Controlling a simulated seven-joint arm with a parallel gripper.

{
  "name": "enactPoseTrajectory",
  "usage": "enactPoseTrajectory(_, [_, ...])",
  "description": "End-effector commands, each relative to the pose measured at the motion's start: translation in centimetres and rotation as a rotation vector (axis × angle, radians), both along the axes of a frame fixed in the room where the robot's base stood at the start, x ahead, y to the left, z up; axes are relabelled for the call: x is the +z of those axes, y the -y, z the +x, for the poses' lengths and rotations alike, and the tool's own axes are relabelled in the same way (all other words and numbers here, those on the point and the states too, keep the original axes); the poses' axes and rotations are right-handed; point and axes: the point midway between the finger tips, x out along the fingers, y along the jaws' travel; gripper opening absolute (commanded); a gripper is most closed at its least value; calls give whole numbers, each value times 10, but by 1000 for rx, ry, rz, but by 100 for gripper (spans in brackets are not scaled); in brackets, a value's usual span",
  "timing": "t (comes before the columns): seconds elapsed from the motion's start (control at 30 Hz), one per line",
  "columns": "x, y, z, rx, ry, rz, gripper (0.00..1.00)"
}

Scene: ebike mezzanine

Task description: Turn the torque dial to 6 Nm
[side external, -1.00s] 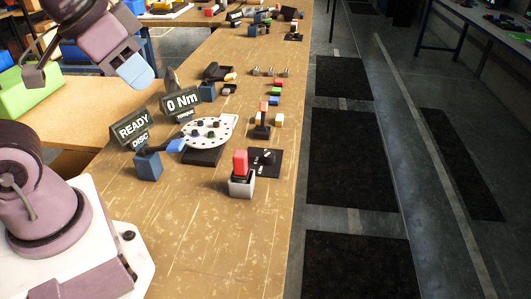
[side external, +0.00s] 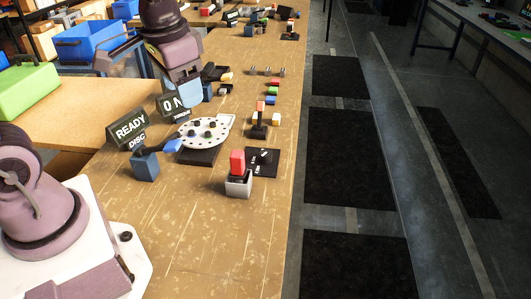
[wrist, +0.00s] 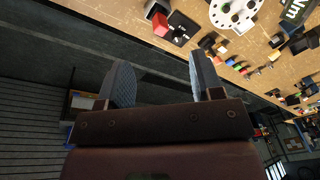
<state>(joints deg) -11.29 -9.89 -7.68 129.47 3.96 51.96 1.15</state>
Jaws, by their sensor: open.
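A small black plate with a dark knob and pale marks (side external: 262,161) lies on the bench, right of the red block; it looks like the torque dial, but its marks are too small to read. It also shows at the top of the wrist view (wrist: 178,29). A dark sign reading "0 N" (side external: 172,104) stands behind the white disc, its right part hidden by my gripper. My gripper (side external: 188,97) is open and empty, above the bench near that sign and apart from the plate. Its two spread fingers show in the wrist view (wrist: 158,72).
A white perforated disc (side external: 222,125) on a dark base stands left of the plate. A red block (side external: 237,161) stands in a grey holder (side external: 239,186). A "READY DISC" sign (side external: 131,129) stands left. Several small coloured blocks lie behind the plate. The front bench top is clear.

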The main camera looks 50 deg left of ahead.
Motion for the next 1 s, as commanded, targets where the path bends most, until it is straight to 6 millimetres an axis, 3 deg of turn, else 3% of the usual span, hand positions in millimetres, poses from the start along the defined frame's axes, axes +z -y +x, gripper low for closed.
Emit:
enactPoseTrajectory(0.3, [-78,-22,96,-156,-196,-25,60])
enactPoseTrajectory(0.6, [-164,-41,174,-325,-231,-111,60])
enactPoseTrajectory(0.7, [-174,-46,197,-384,-201,-108,60])
enactPoseTrajectory(0.8, [-161,-53,216,-434,-154,-67,60])
enactPoseTrajectory(1.0, [-173,-55,216,-478,-162,-53,60])
